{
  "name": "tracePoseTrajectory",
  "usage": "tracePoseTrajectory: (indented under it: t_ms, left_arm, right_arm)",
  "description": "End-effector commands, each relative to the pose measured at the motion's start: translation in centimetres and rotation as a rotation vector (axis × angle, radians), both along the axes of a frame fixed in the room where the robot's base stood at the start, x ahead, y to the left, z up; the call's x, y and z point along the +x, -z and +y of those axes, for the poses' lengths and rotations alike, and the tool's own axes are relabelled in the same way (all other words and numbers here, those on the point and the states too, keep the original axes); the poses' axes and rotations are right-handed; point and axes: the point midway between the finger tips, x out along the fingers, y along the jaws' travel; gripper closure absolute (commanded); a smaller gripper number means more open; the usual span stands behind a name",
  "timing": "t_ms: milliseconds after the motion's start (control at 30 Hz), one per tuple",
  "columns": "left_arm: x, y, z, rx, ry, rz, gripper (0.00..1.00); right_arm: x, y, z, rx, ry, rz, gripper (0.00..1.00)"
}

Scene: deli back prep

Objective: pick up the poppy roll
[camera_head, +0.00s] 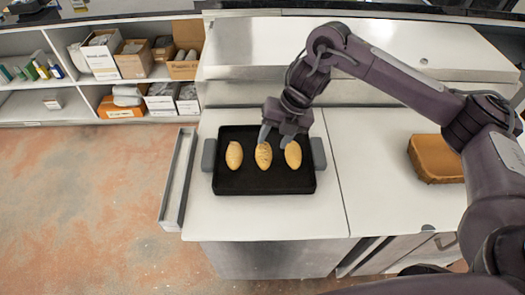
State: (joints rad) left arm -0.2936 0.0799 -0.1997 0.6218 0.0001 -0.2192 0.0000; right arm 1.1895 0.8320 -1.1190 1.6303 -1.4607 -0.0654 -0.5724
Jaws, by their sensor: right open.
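Three tan oval rolls lie side by side on a black tray (225,184) on the white counter. The left roll (235,155) looks plain. The middle roll (264,157) has dark specks on top and looks like the poppy roll. The right roll (293,155) also looks mostly plain. My right gripper (274,137) is open and points down over the back of the tray, its fingers near the far ends of the middle and right rolls. I cannot tell whether a finger touches a roll. My left gripper is not in view.
The tray has grey handles at its left (209,155) and right (318,153) sides. A brown block-like item (436,158) sits on the counter at right. Shelves with several boxes (120,60) stand at back left. The counter in front of the tray is clear.

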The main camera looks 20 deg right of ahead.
Motion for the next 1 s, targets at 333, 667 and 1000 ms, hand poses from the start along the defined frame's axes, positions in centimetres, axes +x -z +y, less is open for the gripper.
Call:
tracePoseTrajectory:
  t_ms: [333, 667, 1000]
  left_arm:
    - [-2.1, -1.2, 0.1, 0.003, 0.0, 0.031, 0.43]
    - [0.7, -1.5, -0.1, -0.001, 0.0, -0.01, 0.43]
    - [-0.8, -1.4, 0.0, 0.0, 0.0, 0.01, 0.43]
  right_arm:
    - [0.3, 3.9, 1.7, 0.001, 0.0, 0.003, 0.55]
    - [0.5, 5.1, 1.9, -0.001, 0.001, -0.002, 0.55]
    - [0.5, 5.0, 1.9, 0.001, 0.002, -0.002, 0.84]
